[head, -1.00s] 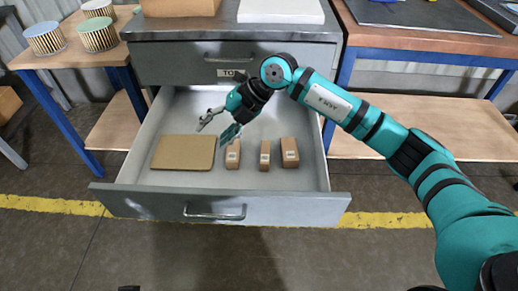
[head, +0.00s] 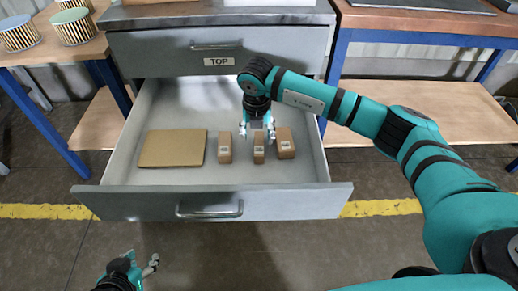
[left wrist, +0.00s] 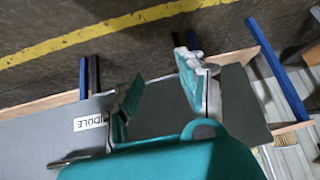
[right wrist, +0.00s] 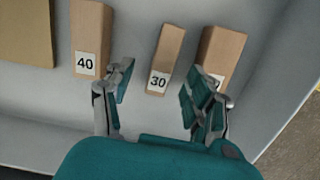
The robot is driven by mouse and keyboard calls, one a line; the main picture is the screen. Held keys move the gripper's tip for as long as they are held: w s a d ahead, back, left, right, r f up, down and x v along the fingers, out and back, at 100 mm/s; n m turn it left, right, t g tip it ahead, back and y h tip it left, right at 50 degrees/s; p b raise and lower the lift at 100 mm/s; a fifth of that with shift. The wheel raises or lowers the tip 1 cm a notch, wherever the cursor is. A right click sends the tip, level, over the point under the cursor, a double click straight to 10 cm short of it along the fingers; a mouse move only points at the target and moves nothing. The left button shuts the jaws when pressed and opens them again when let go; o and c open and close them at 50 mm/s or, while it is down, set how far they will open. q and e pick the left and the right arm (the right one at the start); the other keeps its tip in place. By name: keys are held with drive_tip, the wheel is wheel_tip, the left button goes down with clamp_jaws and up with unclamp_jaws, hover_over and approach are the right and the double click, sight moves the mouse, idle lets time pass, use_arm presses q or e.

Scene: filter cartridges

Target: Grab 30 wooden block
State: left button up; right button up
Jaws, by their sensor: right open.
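The 30 wooden block (head: 258,152) is the slim middle one of three blocks in the open drawer; its label reads clearly in the right wrist view (right wrist: 166,58). My right gripper (head: 257,138) points down above it and is open. In the right wrist view its fingers (right wrist: 160,88) are apart, one on each side of the block's labelled end, and I see no grip on it. My left gripper (head: 142,266) is low in front of the drawer, away from the blocks. Its fingers (left wrist: 160,88) are apart and empty.
Block 40 (right wrist: 88,35) stands left of block 30, and a wider block (head: 285,143) stands close on its right, its label partly hidden by a finger. A flat brown board (head: 172,148) lies at the drawer's left. The drawer walls (head: 318,150) surround them.

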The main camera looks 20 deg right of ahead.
sight(259, 143)
drive_tip(key=shift+f, duration=0.85)
use_arm(q)
drive_tip(key=w+r+t, duration=0.1)
drive_tip(key=w, duration=0.1)
drive_tip(key=w+d+r+t+h+b, duration=0.1)
drive_tip(key=w+r+t, duration=0.1)
drive_tip(key=w+d+r+t, duration=0.1)
drive_tip(key=w+r, duration=0.1)
drive_tip(key=shift+w+d+r+t+b, duration=0.1)
drive_tip(key=shift+d+r+t+b, duration=0.05)
drive_tip(key=shift+d+t+b, duration=0.15)
use_arm(e)
drive_tip(key=f, duration=0.4)
drive_tip(key=shift+w+d+f, duration=0.15)
drive_tip(key=shift+w+d, duration=0.15)
drive_tip(key=shift+d, duration=0.05)
use_arm(q)
drive_tip(key=shift+w+r+h, duration=0.15)
drive_tip(key=shift+r+h, duration=0.15)
use_arm(e)
drive_tip(key=shift+f, duration=0.15)
drive_tip(key=shift+c, duration=0.4)
clamp_jaws()
